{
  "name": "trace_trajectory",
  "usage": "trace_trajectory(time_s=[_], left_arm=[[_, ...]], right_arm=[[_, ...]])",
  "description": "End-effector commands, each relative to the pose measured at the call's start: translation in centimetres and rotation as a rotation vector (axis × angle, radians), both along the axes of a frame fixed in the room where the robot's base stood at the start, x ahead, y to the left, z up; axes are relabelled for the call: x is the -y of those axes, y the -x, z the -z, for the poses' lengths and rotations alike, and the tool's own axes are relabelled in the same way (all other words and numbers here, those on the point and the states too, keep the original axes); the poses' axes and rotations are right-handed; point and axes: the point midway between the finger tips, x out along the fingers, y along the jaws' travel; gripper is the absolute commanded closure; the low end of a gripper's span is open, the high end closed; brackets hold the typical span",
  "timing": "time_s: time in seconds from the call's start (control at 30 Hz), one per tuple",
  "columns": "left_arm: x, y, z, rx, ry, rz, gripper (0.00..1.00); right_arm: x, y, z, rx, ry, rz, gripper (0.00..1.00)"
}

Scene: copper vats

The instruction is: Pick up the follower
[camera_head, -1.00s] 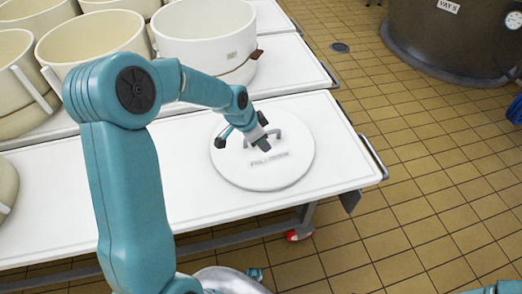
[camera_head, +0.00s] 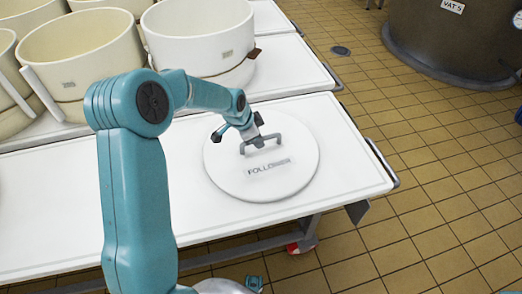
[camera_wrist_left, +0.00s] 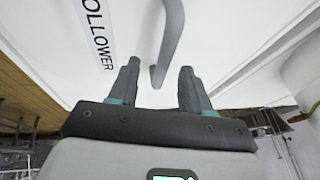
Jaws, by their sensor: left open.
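The follower (camera_head: 290,180) is a round white disc with a "FOLLOWER" label and a grey arched handle (camera_head: 262,143). It lies flat on the white table near its right end. My left gripper (camera_head: 240,128) is open at the handle's far left side. In the left wrist view, the handle (camera_wrist_left: 170,40) comes down toward the gap between the open fingertips (camera_wrist_left: 160,68). I cannot tell whether the fingers touch it.
The white table (camera_head: 345,170) has bare room around the disc. Several cream tubs (camera_head: 85,50) stand behind on other white tables. A large dark vat (camera_head: 450,40) stands at the far right on the tiled floor (camera_head: 420,190).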

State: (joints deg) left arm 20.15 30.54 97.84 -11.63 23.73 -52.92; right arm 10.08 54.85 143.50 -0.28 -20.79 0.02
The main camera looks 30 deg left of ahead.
Motion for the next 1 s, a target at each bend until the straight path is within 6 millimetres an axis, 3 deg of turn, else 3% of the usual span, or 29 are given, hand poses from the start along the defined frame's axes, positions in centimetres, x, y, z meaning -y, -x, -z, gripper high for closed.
trace_trajectory(time_s=[0.3, 0.6, 0.63, 0.77, 1.0], left_arm=[[0.0, -2.6, 4.1, 0.0, 0.0, 0.0, 0.52], [0.0, -2.9, 4.5, 0.001, -0.001, 0.0, 0.52], [0.0, -2.9, 4.5, 0.0, 0.0, 0.0, 0.58], [0.0, -2.9, 4.5, 0.0, 0.0, 0.0, 1.0], [0.0, -2.9, 4.4, 0.001, 0.0, -0.001, 1.0]], right_arm=[[0.0, 0.0, 1.1, 0.0, 0.0, 0.0, 0.57], [0.0, 0.0, 1.1, 0.0, 0.0, 0.0, 0.57], [0.0, 0.0, 1.1, 0.0, 0.0, 0.0, 0.57], [0.0, 0.0, 1.1, 0.0, 0.0, 0.0, 0.57], [0.0, 0.0, 1.1, 0.0, 0.0, 0.0, 0.57]])
